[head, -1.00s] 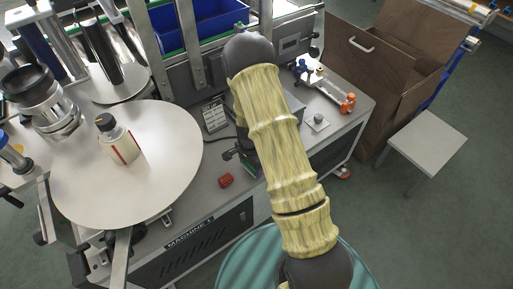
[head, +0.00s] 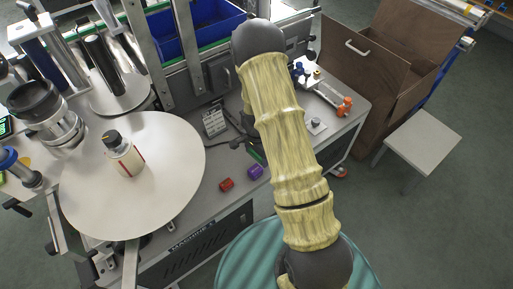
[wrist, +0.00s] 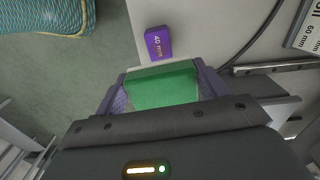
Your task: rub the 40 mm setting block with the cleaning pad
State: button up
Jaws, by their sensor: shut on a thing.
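The 40 mm setting block is a small purple block with "40 mm" printed on it. It lies on the grey machine top, just ahead of my gripper in the wrist view (wrist: 158,42), and shows beside my arm in the head view (head: 255,172). My gripper (wrist: 163,82) is shut on a green cleaning pad (wrist: 163,90). The pad's front edge is very close to the block; I cannot tell whether they touch. In the head view my arm hides most of the gripper.
A red block (head: 226,184) lies left of the purple one. A large round turntable (head: 90,205) with a bottle (head: 124,156) stands at left. A "60 mm" card (wrist: 308,35) and a dark cable are at right in the wrist view. The machine's front edge is close to the block.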

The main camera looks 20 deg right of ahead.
jog(key=shift+r+p, duration=0.4)
jog(key=shift+r, duration=0.35)
jog(key=a+n, duration=0.1)
jog(key=n, duration=0.3)
jog(key=a+f+n, duration=0.1)
jog(key=n, duration=0.3)
jog(key=a+f+n, duration=0.1)
jog(key=n, duration=0.4)
jog(key=shift+s, duration=0.15)
